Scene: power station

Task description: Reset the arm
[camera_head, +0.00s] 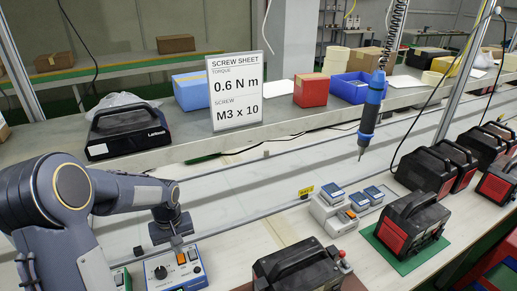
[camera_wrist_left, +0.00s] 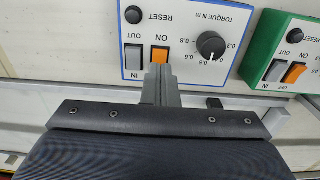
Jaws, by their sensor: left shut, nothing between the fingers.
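My left arm reaches in from the left in the head view. Its gripper (camera_head: 177,240) points down at a blue-edged control box (camera_head: 172,272). In the left wrist view the left gripper (camera_wrist_left: 160,68) is shut and empty. Its tips overlap the lower edge of the orange ON switch (camera_wrist_left: 160,53) on the control box (camera_wrist_left: 180,25); I cannot tell whether they touch. Beside that switch are a grey IN/OUT switch (camera_wrist_left: 133,57), a black RESET button (camera_wrist_left: 133,15) and a black torque knob (camera_wrist_left: 211,44). My right gripper is not in view.
A green control box (camera_wrist_left: 283,52) stands beside the blue-edged one. A screwdriver (camera_head: 371,110) hangs over the bench. A sign (camera_head: 235,92) reads 0.6 N m. Several black-red power stations (camera_head: 412,222) stand at the right, and another black unit (camera_head: 300,272) is at the front.

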